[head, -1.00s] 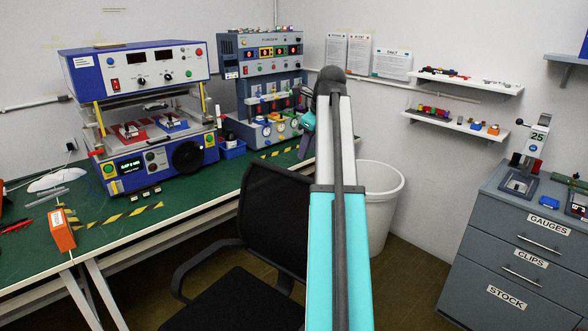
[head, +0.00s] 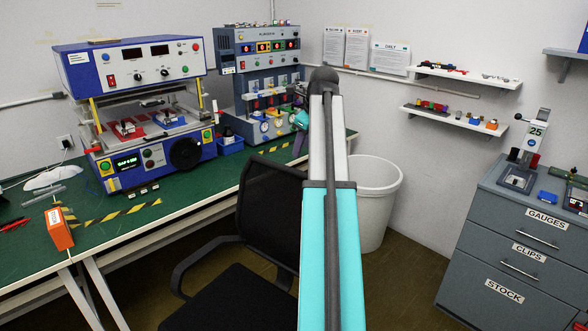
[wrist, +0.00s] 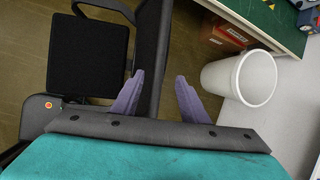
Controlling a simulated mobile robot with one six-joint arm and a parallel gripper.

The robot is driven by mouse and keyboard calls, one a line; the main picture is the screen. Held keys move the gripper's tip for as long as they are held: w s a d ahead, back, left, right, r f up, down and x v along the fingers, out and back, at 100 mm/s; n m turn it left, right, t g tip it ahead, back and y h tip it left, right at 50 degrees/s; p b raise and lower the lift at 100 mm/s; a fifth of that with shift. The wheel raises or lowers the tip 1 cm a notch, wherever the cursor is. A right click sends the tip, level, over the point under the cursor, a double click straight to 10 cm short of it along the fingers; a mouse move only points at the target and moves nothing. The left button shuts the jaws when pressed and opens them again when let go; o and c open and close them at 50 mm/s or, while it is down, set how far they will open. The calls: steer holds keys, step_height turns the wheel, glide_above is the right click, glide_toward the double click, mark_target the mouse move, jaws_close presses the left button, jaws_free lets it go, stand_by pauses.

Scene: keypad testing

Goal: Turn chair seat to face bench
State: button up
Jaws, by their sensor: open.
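The green-topped bench (head: 205,180) runs along the chair's left and far side. In the wrist view the seat (wrist: 90,60) is at the upper left and the backrest (wrist: 152,55) is seen edge-on. My gripper (wrist: 158,96) is open, with its purple fingers either side of the backrest's lower end in the picture. I cannot tell whether they touch it. In the head view the fingers are mostly hidden behind my arm.
A white bin (head: 375,195) stands right of the chair, partly behind my arm. A grey drawer cabinet (head: 510,240) is at the right. Test machines (head: 140,110) stand on the bench. Bare floor (head: 400,290) lies between bin and cabinet.

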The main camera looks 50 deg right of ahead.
mark_target(295, 169)
steer(key=shift+p+x, duration=1.1)
steer(key=shift+x, duration=4.9)
